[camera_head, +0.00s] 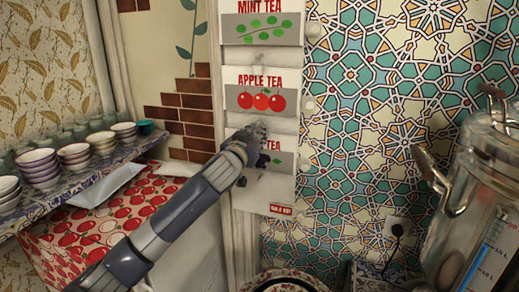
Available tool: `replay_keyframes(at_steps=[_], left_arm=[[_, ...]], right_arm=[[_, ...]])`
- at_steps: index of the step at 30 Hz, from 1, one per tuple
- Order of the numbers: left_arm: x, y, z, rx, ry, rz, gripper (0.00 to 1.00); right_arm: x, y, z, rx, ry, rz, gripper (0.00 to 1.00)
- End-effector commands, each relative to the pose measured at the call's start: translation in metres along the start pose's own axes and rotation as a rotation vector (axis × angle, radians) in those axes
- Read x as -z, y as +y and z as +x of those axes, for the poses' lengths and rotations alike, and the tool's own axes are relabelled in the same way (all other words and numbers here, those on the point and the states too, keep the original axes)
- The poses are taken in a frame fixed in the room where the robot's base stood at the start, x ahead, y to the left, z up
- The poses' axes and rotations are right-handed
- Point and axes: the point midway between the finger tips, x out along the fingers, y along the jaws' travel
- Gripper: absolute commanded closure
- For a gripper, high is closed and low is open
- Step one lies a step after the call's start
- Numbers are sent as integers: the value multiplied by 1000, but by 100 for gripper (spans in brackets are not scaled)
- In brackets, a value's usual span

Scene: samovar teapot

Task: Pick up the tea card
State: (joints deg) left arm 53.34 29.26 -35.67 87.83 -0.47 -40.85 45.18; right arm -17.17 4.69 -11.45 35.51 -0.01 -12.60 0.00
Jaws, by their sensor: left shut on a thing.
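Tea cards hang in a column on a white wall panel. The top card reads MINT TEA (258,24) and the one below reads APPLE TEA (258,92). The fingers are dark and small, and the exact grip is hard to see. My right gripper is not in view.
A shelf (110,165) with stacked cups (75,155) is at left, above a red apple-patterned box (95,220). A glass and metal samovar (475,200) stands at right. A patterned round dish (285,281) is at bottom centre.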

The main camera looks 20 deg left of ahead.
Motion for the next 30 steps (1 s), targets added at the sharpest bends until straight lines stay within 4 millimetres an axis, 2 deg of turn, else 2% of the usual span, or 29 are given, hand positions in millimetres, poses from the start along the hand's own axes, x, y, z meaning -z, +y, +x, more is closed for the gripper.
replay_keyframes(at_steps=[7,12,14,23,30], left_arm=[[3,0,0,1,1,1,100],[16,0,0,0,4,-1,100],[13,0,-7,0,0,-1,100],[12,0,-51,-1,2,1,100],[12,0,-109,-2,3,1,100]], right_arm=[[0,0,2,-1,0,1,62],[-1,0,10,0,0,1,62],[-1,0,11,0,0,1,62],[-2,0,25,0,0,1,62],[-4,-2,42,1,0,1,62]])
